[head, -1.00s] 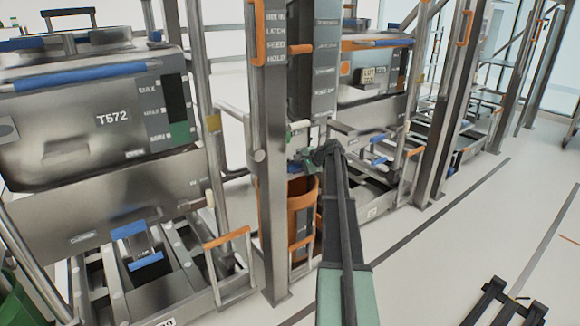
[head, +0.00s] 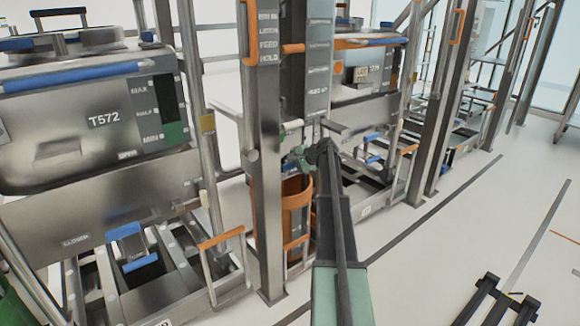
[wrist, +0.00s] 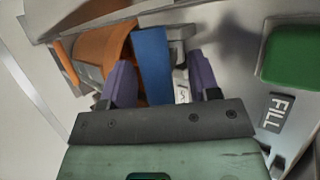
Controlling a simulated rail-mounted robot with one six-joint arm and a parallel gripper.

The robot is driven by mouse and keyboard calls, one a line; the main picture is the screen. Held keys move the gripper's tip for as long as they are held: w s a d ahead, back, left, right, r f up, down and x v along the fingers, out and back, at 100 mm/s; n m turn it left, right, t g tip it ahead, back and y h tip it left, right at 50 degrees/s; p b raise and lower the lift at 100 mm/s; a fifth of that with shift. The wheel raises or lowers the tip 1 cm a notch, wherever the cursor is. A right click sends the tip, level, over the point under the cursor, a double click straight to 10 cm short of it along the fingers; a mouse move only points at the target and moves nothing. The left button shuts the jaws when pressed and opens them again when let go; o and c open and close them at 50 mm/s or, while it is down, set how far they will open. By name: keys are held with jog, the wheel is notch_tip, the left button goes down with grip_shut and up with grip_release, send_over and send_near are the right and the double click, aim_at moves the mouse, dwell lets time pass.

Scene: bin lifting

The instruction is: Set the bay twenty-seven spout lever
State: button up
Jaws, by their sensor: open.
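My gripper (wrist: 150,85) points down toward the equipment, its two purple fingers apart. Between them, in the wrist view, is a flat blue bar (wrist: 152,62). I cannot tell whether the fingers touch it or whether it is the spout lever. In the head view my gripper (head: 298,158) is small and partly hidden by my arm, beside a steel post (head: 262,180) and above an orange bin (head: 296,205). The bin also shows in the wrist view (wrist: 104,45). No bay number twenty-seven is readable.
A steel hopper marked T572 (head: 60,150) stands at left. In the wrist view a FILL label (wrist: 279,113) is beside a green block (wrist: 288,55). The floor at right (head: 440,260) is mostly clear.

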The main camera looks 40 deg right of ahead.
jog(key=p+v, duration=0.6)
jog(key=v, duration=0.4)
jog(key=shift+s+r, duration=0.25)
jog(key=shift+s, duration=0.05)
jog(key=shift+d, duration=0.1)
